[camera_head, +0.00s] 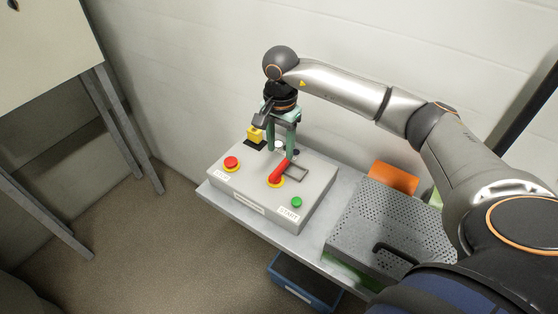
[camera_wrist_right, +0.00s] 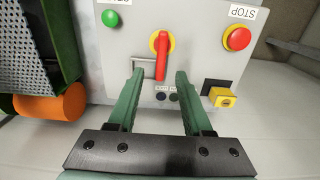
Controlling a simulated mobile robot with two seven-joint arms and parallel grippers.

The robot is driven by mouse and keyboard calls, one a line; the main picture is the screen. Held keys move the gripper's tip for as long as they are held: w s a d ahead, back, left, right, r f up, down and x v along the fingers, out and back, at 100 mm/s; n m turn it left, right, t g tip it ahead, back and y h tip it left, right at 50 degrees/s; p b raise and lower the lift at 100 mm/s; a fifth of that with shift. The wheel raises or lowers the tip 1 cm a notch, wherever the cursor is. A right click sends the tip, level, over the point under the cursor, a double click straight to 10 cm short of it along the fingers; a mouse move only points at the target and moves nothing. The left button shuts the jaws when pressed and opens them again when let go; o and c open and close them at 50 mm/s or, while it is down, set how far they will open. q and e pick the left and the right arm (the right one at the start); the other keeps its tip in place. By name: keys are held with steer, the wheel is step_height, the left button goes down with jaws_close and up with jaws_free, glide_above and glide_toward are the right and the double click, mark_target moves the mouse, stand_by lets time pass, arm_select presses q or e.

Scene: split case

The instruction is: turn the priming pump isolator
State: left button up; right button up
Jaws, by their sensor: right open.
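The isolator (camera_head: 279,172) is a red rotary handle on a yellow disc, on the top of a grey control box (camera_head: 233,190). In the right wrist view the red handle (camera_wrist_right: 161,58) points from the yellow disc down toward my gripper. My right gripper (camera_head: 284,152) is open above the box at its wall side. In the wrist view the right gripper's green fingertips (camera_wrist_right: 160,76) stand apart, with the handle's end between them in the picture; I see no contact. A grey bracket (camera_wrist_right: 144,68) sits beside the handle. My left gripper is not in view.
A red STOP button (camera_head: 231,162), a green START button (camera_head: 297,202) and a yellow block (camera_head: 255,134) are on the box. A perforated grey case (camera_head: 370,228) and an orange object (camera_head: 393,178) lie right. A blue bin (camera_head: 300,286) is below.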

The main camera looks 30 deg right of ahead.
mark_target(280, 166)
step_height(280, 166, down, 7)
steer(key=shift+w+r+p, duration=0.1)
steer(key=shift+p, duration=0.25)
jaws_close()
stand_by(0.3)
